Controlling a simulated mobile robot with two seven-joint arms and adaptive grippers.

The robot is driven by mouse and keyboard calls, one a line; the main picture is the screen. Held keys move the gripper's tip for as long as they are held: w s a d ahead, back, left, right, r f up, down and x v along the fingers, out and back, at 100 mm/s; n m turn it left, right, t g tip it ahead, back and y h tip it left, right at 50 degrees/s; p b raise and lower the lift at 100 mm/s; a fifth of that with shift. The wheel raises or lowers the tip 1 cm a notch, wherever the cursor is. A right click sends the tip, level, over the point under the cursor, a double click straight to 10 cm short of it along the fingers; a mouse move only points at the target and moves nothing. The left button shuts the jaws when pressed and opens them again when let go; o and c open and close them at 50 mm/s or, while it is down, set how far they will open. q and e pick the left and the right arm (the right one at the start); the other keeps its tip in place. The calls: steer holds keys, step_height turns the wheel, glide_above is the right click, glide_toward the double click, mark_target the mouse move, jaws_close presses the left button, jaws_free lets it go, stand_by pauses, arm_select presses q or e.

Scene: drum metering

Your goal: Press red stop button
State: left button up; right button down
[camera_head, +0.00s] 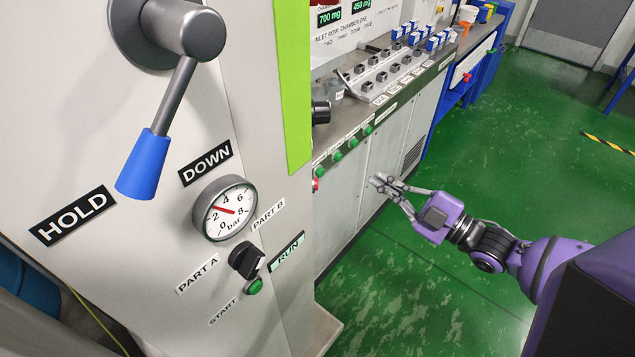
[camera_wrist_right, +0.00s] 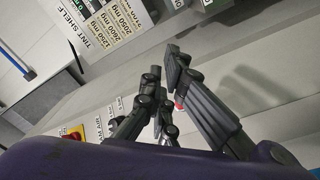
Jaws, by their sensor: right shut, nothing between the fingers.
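A small red button (camera_head: 316,184) shows in the head view at the left end of a row of green buttons on the counter's front edge. It sits right beside the edge of the grey machine, which may hide part of it. No stop label is readable there. My right gripper (camera_head: 378,183) is shut and empty, in front of the cabinet doors, right of the red button and apart from it in the picture. In the right wrist view, a small red spot (camera_wrist_right: 180,103) shows by the fingers; I cannot tell what it is. My left gripper is not in view.
The grey machine (camera_head: 110,270) fills the left, with a blue-handled lever (camera_head: 146,165), a gauge (camera_head: 224,208), a black selector (camera_head: 245,258) and a green start button (camera_head: 254,287). The counter holds a switch panel (camera_head: 385,70). Green floor (camera_head: 500,150) is open at right.

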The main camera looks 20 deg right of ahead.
mark_target(315, 184)
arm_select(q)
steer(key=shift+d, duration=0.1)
arm_select(e)
steer(key=shift+a, duration=0.1)
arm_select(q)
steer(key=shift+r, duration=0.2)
arm_select(e)
steer(key=w+a, duration=0.2)
steer(key=a, duration=0.6)
steer(key=shift+a, duration=0.2)
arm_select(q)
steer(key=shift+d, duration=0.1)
arm_select(e)
steer(key=shift+w, duration=0.1)
arm_select(q)
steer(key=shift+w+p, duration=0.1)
steer(key=shift+p, duration=0.2)
stand_by(0.6)
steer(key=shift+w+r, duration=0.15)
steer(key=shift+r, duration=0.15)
arm_select(e)
steer(key=shift+w+a, duration=0.15)
steer(key=shift+a, duration=0.25)
